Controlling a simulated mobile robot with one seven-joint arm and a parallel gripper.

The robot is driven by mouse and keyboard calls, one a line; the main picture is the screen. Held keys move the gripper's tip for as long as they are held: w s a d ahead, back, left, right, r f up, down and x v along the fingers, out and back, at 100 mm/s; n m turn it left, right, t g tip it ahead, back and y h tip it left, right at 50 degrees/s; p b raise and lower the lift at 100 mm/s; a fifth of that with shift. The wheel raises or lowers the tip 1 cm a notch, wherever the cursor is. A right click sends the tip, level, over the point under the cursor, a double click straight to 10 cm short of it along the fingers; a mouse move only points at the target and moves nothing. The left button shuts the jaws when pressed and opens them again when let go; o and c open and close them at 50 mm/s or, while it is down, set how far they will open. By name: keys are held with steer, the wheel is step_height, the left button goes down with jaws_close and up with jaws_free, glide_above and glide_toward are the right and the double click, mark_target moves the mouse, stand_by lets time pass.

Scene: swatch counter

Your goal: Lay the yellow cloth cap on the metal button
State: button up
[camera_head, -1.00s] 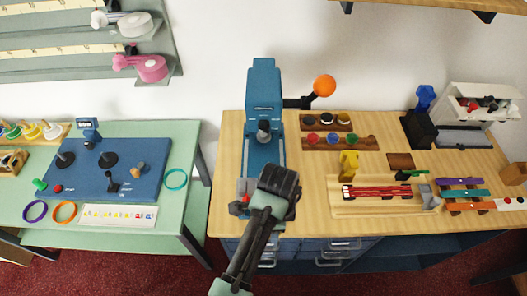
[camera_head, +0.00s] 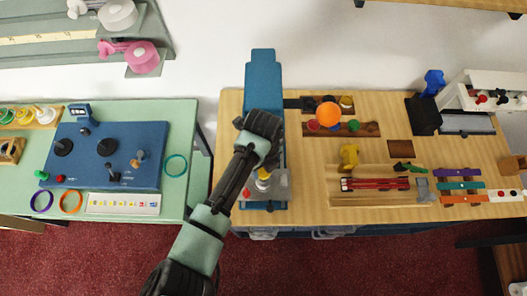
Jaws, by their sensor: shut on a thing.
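My gripper (camera_head: 262,132) is over the front part of the blue press (camera_head: 264,80), seen from above and behind, so its fingertips are mostly hidden. It is shut on a small piece. A small yellow patch (camera_head: 263,174) with white shows just in front of the gripper, above the press base; it appears to be the yellow cloth cap. Whether it touches anything below cannot be told. The metal button cannot be made out; the gripper and arm cover much of the press base (camera_head: 279,195).
The press lever's orange ball (camera_head: 328,114) stands to the right, above racks of coloured pieces (camera_head: 368,129). A green table (camera_head: 185,125) with a blue panel (camera_head: 90,175) is left. Bare wood lies right of the press.

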mark_target(263, 179)
steer(key=shift+s+f+b, duration=0.15)
steer(key=shift+f+b, duration=2.25)
steer(key=shift+f, duration=0.4)
steer(key=shift+f+b, duration=0.55)
steer(key=shift+f, duration=0.05)
steer(key=o, duration=0.9)
steer(key=shift+r, duration=0.15)
step_height(263, 179, up, 13)
steer(key=shift+f+b, duration=0.15)
steer(key=shift+b, duration=0.95)
